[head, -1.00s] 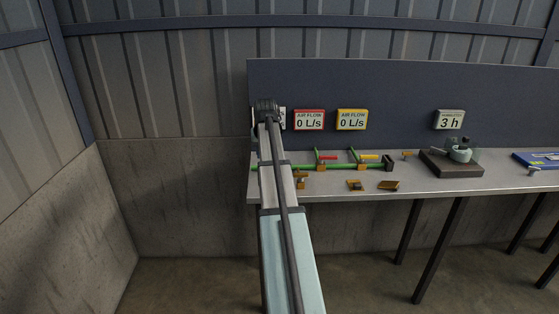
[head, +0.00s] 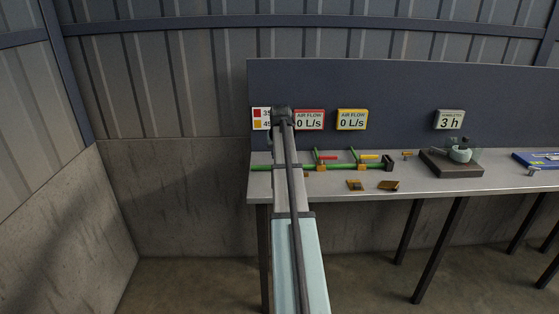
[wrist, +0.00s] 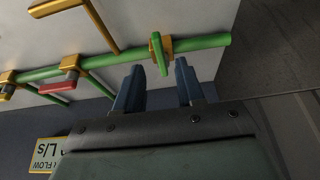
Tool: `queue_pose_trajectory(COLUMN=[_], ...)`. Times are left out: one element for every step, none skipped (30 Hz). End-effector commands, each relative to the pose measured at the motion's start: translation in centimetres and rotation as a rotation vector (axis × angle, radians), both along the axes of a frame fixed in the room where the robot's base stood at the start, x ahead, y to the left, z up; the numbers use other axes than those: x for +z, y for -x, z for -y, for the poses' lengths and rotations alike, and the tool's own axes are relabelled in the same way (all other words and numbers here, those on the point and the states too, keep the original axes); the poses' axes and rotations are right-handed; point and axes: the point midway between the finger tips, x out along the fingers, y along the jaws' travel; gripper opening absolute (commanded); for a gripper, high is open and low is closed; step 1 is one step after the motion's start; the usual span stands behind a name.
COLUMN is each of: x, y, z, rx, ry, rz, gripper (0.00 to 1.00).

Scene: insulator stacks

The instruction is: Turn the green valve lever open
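The green valve lever (wrist: 158,52) shows in the wrist view on an orange valve body (wrist: 172,46) near the end of a green pipe (wrist: 205,42). The lever stands crosswise to the pipe. My gripper (wrist: 159,68) is open, with one blue-grey finger to each side of the lever's near end. A gap shows between lever and each finger; depth is hard to tell. In the head view the green pipe (head: 345,167) lies along the bench, but my arm hides the green lever and my gripper.
A red lever (wrist: 58,88) and a yellow lever (head: 369,157) sit on branches further along the pipe. Two orange-brown pieces (head: 356,185) (head: 389,185) lie in front. Two AIR FLOW signs (head: 310,119) (head: 352,119) read 0 L/s. A dark block (head: 450,168) stands farther right.

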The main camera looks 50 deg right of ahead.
Motion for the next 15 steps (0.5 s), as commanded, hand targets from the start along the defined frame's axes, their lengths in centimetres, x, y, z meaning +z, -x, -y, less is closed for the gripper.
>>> queue_pose_trajectory(x=[-0.8,-1.2,-1.7,-2.0,-2.3,-2.7,-2.9,-3.1,-3.4,-3.5,-3.6,-3.7,-3.8,-3.9,-3.9], y=[-0.2,-0.4,-0.5,-0.6,-0.7,-0.8,-0.9,-0.9,-1.0,-1.0,-1.1,-1.1,-1.1,-1.1,-1.1], z=[0.2,0.4,0.5,0.6,0.7,0.8,0.9,0.9,1.0,1.0,1.1,1.1,1.1,1.1,1.1], rx=[0.0,0.0,0.0,0.0,0.0,0.0,0.0,0.0,0.0,0.0,0.0,0.0,0.0,0.0,0.0], ry=[-0.002,-0.001,-0.001,-0.001,-0.001,-0.001,-0.001,-0.001,-0.001,-0.001,0.0,0.0,0.0,0.0,0.0], rz=[-0.002,-0.001,-0.001,-0.001,-0.001,-0.001,-0.001,-0.001,-0.001,-0.001,0.0,0.0,0.0,0.0,0.0], gripper=[0.38,0.38,0.38,0.38,0.38,0.38,0.38,0.38,0.38,0.38,0.38,0.38,0.38,0.38,0.38])
